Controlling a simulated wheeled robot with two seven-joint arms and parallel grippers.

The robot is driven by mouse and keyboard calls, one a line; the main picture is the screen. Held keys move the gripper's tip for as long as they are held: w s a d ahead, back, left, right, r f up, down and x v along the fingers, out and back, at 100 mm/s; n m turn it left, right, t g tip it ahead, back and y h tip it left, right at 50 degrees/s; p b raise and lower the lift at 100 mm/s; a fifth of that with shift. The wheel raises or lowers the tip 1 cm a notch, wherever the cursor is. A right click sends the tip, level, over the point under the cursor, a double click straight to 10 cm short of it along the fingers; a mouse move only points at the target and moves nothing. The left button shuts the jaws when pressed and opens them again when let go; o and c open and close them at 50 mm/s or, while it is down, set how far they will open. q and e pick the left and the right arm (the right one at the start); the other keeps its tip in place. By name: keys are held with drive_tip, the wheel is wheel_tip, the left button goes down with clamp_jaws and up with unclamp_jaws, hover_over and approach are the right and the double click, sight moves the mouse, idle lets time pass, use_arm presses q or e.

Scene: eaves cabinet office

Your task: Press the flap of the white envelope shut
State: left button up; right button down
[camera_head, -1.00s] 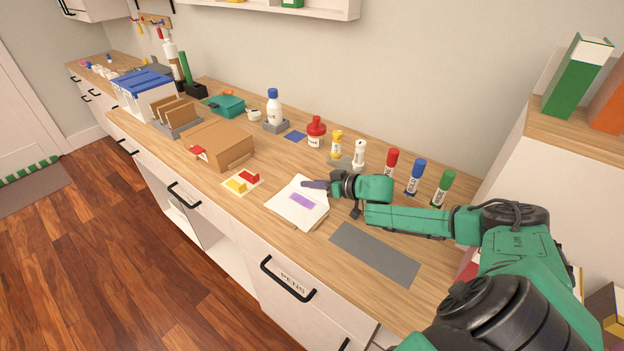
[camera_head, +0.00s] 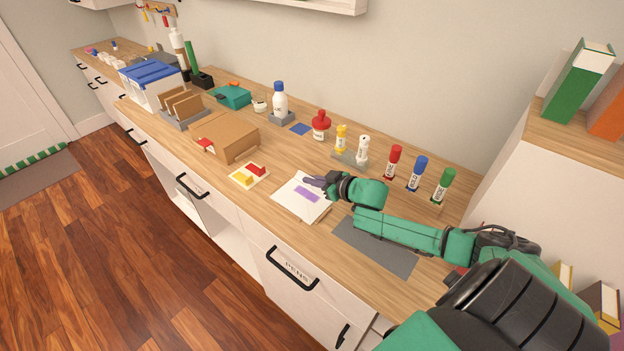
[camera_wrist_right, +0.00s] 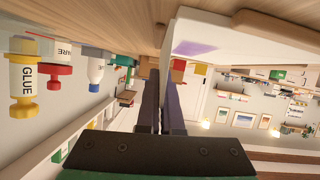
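The white envelope (camera_head: 289,202) lies on the wooden counter with a purple strip (camera_head: 307,194) on its face. It also shows in the right wrist view (camera_wrist_right: 245,50), with the purple strip (camera_wrist_right: 194,48) towards its left end. I cannot tell how far its flap stands up. My right gripper (camera_head: 313,181) is over the envelope's far edge, just behind the purple strip. In the right wrist view its dark fingers (camera_wrist_right: 161,100) lie close together with nothing seen between them. Whether they touch the envelope is unclear. My left gripper is not in view.
A grey mat (camera_head: 375,247) lies right of the envelope, under my right arm. A card with red and yellow blocks (camera_head: 238,181) and a cardboard box (camera_head: 238,142) stand to its left. Behind are a glue bottle (camera_head: 341,138) and upright markers (camera_head: 393,160).

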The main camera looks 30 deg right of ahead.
drive_tip(key=c, duration=1.1)
unclamp_jaws()
drive_tip(key=shift+s+d+r, duration=0.1)
drive_tip(key=shift+s+d, duration=0.05)
drive_tip(key=shift+s, duration=0.4)
drive_tip(key=p+v, duration=0.2)
drive_tip(key=v, duration=0.4)
drive_tip(key=p+v, duration=0.1)
drive_tip(key=v, duration=0.6)
drive_tip(key=shift+s+r+p, duration=0.15)
drive_tip(key=shift+r+p, duration=0.15)
drive_tip(key=shift+p, duration=0.05)
